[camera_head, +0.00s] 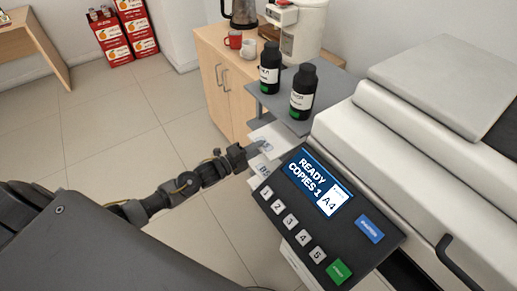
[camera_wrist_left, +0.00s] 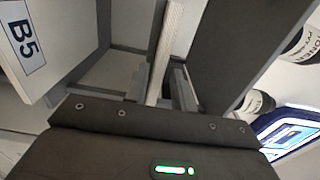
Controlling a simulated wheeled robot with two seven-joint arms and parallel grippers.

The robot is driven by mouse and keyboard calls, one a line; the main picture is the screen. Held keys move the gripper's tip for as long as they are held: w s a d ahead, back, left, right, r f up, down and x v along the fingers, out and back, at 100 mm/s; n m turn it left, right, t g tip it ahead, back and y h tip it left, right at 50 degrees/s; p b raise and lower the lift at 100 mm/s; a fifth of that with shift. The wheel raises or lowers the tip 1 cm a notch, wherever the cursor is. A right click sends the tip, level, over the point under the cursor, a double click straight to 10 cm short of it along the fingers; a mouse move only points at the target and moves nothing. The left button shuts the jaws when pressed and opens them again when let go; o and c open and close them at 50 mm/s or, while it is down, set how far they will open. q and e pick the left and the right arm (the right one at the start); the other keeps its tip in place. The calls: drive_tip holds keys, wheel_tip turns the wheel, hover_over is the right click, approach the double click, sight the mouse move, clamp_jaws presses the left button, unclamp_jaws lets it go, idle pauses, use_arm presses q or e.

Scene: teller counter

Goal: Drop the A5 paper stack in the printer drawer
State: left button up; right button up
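My left gripper (camera_head: 240,157) reaches the grey shelf unit beside the printer, at a white paper stack (camera_head: 270,140) whose label is too small to read. In the left wrist view, my left gripper (camera_wrist_left: 160,85) has its two fingers either side of a white stack seen edge-on (camera_wrist_left: 168,45). A dark gap shows between the stack and the right finger, so the gripper looks open around it. A second white stack (camera_head: 262,169) lies on a lower level. A stack labelled B5 (camera_wrist_left: 22,40) shows at the left of the wrist view. The printer drawer is not clearly visible. My right gripper is out of view.
The printer (camera_head: 425,120) fills the right, its panel (camera_head: 325,205) reading READY, COPIES 1, A4. Two black toner bottles (camera_head: 303,92) (camera_head: 269,68) stand on the shelf top (camera_head: 330,85). A wooden cabinet (camera_head: 222,80) with cups stands behind.

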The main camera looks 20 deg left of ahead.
use_arm(q)
drive_tip(key=shift+w, duration=0.1)
drive_tip(key=shift+c, duration=0.4)
clamp_jaws()
drive_tip(key=shift+r, duration=0.1)
wheel_tip(320, 180, up, 2)
drive_tip(key=shift+r+p, duration=0.2)
drive_tip(key=shift+p, duration=0.9)
